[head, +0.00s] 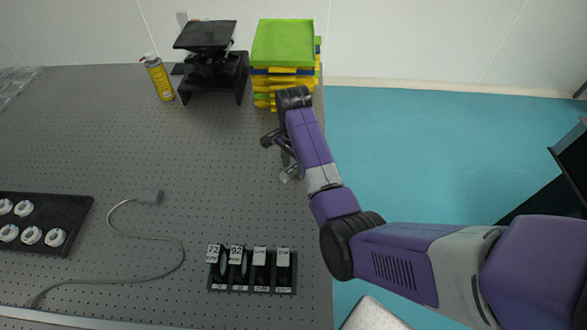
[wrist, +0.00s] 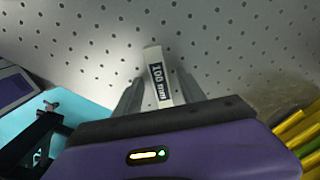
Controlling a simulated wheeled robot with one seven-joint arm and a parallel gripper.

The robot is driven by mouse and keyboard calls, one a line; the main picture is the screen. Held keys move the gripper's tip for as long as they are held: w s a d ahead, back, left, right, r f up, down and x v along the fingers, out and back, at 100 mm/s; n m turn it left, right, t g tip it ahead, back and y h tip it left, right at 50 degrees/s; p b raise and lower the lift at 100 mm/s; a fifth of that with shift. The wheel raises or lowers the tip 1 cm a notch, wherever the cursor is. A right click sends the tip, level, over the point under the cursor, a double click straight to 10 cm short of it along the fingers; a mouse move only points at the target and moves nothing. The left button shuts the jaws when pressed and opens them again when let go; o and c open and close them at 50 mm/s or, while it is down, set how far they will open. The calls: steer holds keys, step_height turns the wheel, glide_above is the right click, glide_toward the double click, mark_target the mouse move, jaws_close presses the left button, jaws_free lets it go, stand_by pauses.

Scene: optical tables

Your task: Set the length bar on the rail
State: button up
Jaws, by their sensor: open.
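A pale length bar (wrist: 153,57) with a black "100 mm" label shows in the wrist view against the perforated table top. My gripper (wrist: 160,88) is open, with one finger on each side of the bar. I cannot tell whether either finger touches it. In the head view my gripper (head: 284,162) is low near the table's right edge. A small pale end (head: 289,177) beside the fingers may be the bar; the arm hides most of that spot. I cannot identify the rail with certainty in either view.
A black rack (head: 252,286) with labelled slots, two reading 72 and 92, stands at the front right. Yellow trays with a green top (head: 283,43), a black stand (head: 212,75) and a yellow can (head: 159,79) are behind. A grey cable (head: 150,238) lies left; mid-table is clear.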

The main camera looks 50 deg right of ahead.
steer(key=shift+f, duration=0.1)
steer(key=shift+c, duration=0.5)
jaws_close()
